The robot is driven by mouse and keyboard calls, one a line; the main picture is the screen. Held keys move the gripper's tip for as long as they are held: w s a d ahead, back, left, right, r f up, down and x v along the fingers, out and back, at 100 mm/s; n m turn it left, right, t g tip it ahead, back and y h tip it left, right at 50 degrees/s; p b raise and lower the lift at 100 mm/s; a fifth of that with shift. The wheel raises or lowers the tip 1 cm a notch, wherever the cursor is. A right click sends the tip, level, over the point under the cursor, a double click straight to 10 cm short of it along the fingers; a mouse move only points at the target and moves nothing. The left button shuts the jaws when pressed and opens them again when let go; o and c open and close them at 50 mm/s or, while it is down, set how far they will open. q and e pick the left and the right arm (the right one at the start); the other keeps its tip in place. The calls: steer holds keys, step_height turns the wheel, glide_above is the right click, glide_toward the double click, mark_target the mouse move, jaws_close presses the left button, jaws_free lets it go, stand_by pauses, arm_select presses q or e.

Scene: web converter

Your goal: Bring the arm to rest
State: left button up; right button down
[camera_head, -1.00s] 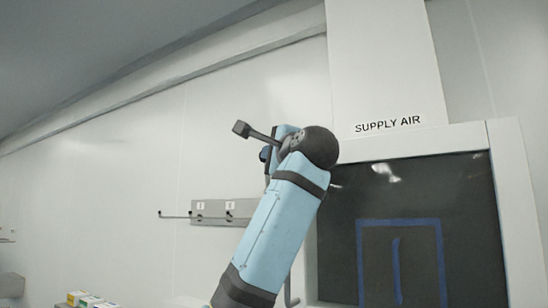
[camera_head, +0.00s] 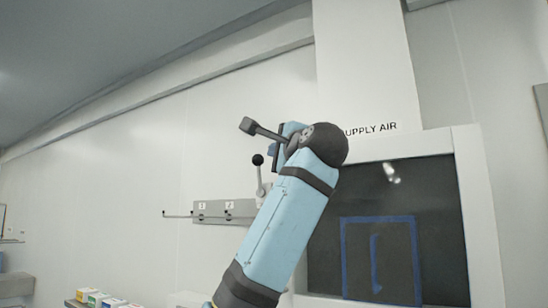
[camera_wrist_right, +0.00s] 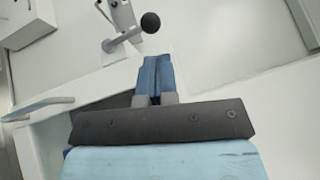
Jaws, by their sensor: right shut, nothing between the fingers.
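My right arm rises through the middle of the head view, bent at a dark round joint. My right gripper (camera_head: 273,150) is partly hidden behind the wrist and points away from me. In the right wrist view its blue fingers (camera_wrist_right: 154,76) are together with nothing between them. A lever with a black ball knob (camera_head: 258,160) stands on the wall bracket just left of the arm. The knob also shows in the wrist view (camera_wrist_right: 150,22), beyond the fingertips and apart from them. My left gripper is not in view.
A dark window (camera_head: 440,230) with a blue outlined rectangle (camera_head: 345,250) lies right of the arm, under a white SUPPLY AIR duct (camera_head: 362,60). A wall bracket (camera_head: 212,210) with labels is at left. Small coloured boxes (camera_head: 98,299) sit at lower left. The upper left wall is bare.

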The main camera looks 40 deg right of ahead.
steer(key=b+v, duration=0.2)
steer(key=v, duration=0.4)
